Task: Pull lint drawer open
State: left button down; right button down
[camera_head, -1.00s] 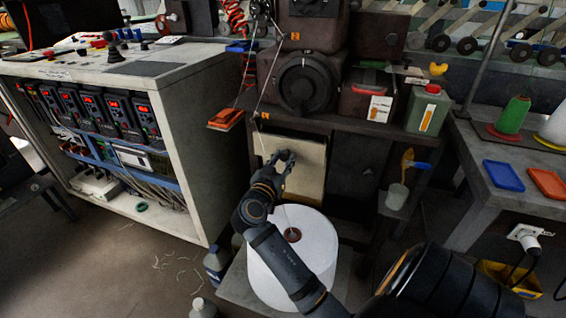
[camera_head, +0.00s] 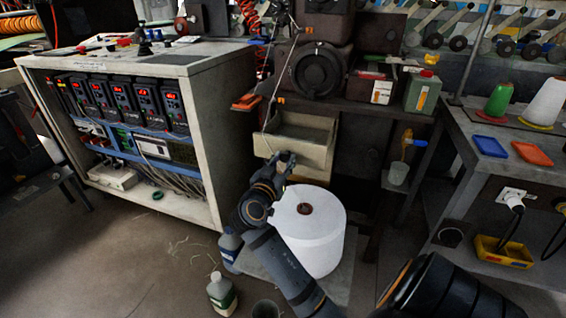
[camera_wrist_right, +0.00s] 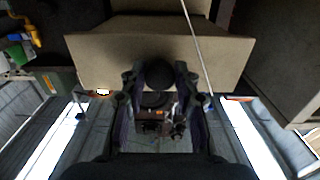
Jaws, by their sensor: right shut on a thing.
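The lint drawer (camera_head: 303,152) is a beige open-topped box under the machine. It stands pulled out, and its inside shows from above. My right gripper (camera_head: 284,160) is at the drawer's front face, left of its middle, shut on the dark round drawer knob (camera_wrist_right: 159,74). In the right wrist view the gripper's fingers stand on both sides of the knob, with the drawer front (camera_wrist_right: 225,57) behind. The back of the drawer is hidden under the machine. My left gripper is not in view.
A large white thread cone (camera_head: 310,232) stands just below the drawer, close under my right arm. A thin thread runs past the drawer's left side. A control cabinet (camera_head: 215,140) stands at left, and bottles (camera_head: 222,294) stand on the floor. The right table (camera_head: 490,170) holds trays and cones.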

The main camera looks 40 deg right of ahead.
jog(key=shift+r, duration=0.1)
jog(key=c, duration=1)
grip_release()
notch_tip(320, 180, up, 10)
